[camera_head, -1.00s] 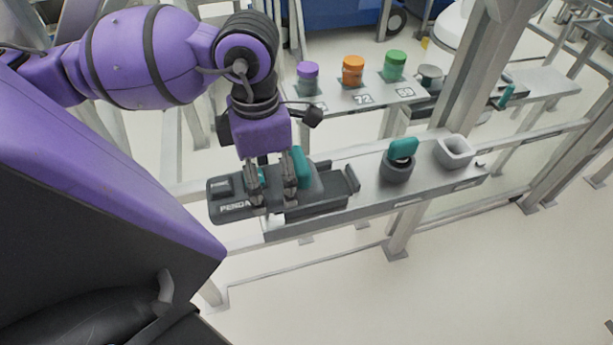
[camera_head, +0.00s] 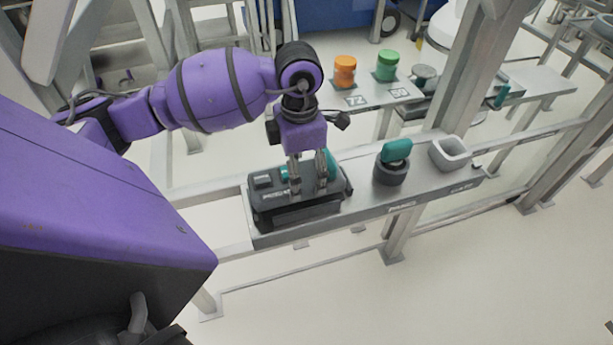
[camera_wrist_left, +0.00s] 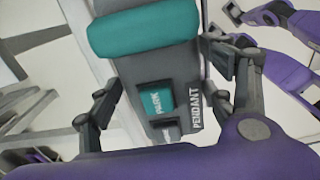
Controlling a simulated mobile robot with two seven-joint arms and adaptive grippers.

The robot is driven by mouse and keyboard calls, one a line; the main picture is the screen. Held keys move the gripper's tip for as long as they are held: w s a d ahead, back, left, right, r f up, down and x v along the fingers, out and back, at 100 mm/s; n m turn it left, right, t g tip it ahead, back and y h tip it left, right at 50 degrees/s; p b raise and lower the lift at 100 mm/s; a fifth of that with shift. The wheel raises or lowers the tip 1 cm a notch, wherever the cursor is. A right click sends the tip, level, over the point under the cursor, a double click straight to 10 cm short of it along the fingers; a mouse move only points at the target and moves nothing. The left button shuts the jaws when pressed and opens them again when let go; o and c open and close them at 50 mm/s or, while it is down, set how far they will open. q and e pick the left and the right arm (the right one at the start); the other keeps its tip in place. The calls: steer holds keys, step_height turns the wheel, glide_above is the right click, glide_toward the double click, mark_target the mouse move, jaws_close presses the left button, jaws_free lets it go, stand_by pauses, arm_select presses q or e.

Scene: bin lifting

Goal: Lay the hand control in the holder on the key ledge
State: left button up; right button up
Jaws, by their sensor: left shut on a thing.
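The hand control (camera_head: 267,187) is a dark grey block with a teal grip. It lies roughly level over the dark holder (camera_head: 300,214) at the left end of the grey key ledge (camera_head: 424,181). The two overlap in the head view, and I cannot tell whether the control rests fully on the holder. My left gripper (camera_head: 308,184) points down from above, shut on the hand control. In the left wrist view the control (camera_wrist_left: 155,66) shows between the fingers, with its teal part, a PARK button and PENDANT lettering.
A dark round cup with a teal piece (camera_head: 397,150) and a light grey open bin (camera_head: 452,154) stand on the ledge to the right. Orange (camera_head: 344,71) and green (camera_head: 387,65) jars stand on a shelf behind. An upright post rises beyond the ledge.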

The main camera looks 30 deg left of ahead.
mark_target(303, 173)
arm_select(q)
steer(key=shift+w+f, duration=0.2)
steer(key=shift+w, duration=0.1)
step_height(303, 173, down, 3)
steer(key=shift+w+f+b, duration=0.15)
steer(key=shift+b, duration=0.75)
steer(key=shift+f, duration=0.1)
steer(key=o, duration=1.7)
steer(key=shift+o, duration=1.2)
step_height(303, 173, up, 12)
steer(key=shift+f, duration=0.1)
steer(key=shift+r, duration=0.25)
